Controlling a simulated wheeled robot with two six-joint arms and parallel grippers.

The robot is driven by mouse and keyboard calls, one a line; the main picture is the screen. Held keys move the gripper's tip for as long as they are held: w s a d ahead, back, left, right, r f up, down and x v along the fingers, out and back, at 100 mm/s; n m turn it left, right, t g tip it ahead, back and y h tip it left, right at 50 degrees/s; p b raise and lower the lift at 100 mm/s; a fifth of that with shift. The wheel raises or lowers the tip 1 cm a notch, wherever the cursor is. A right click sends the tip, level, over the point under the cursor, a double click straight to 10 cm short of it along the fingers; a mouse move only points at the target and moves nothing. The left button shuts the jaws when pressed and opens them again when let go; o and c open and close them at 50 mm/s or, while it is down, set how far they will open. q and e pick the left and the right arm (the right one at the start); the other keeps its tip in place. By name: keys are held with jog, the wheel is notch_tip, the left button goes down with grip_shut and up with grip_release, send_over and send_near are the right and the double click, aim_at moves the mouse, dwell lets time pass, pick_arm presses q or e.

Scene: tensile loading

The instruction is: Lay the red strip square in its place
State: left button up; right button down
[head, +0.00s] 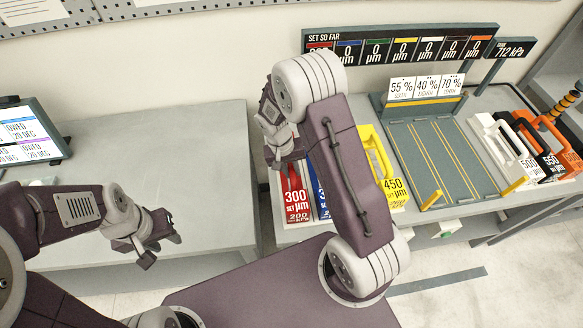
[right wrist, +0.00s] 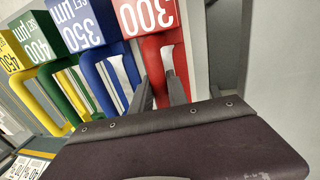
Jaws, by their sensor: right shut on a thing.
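The red strip (head: 293,195), labelled 300 set µm, lies at the left end of the rack. It shows in the right wrist view as a red block with a looped handle (right wrist: 152,50). My right gripper (right wrist: 160,92) is shut on the red strip's handle, with a dark finger at each side. In the head view the right gripper (head: 275,150) is partly hidden by my own wrist. A grey bed (head: 408,155) with yellow lines lies to the right, empty. My left gripper (head: 160,250) is open and empty over the left table.
A blue strip (right wrist: 98,60) stands close beside the red one, then a green strip (right wrist: 62,85) and a yellow strip (head: 375,150). White, black and orange strips (head: 540,150) stand right of the bed. A monitor (head: 28,135) stands on the left table (head: 190,150), otherwise largely clear.

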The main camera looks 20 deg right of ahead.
jog(key=shift+a, duration=0.15)
jog(key=shift+f, duration=0.35)
jog(key=c, duration=1.2)
grip_release()
jog(key=shift+r, duration=0.15)
notch_tip(320, 180, up, 9)
jog(key=a, duration=0.1)
jog(key=shift+w+a+b, duration=0.2)
jog(key=shift+a+b, duration=0.1)
jog(key=shift+b, duration=0.15)
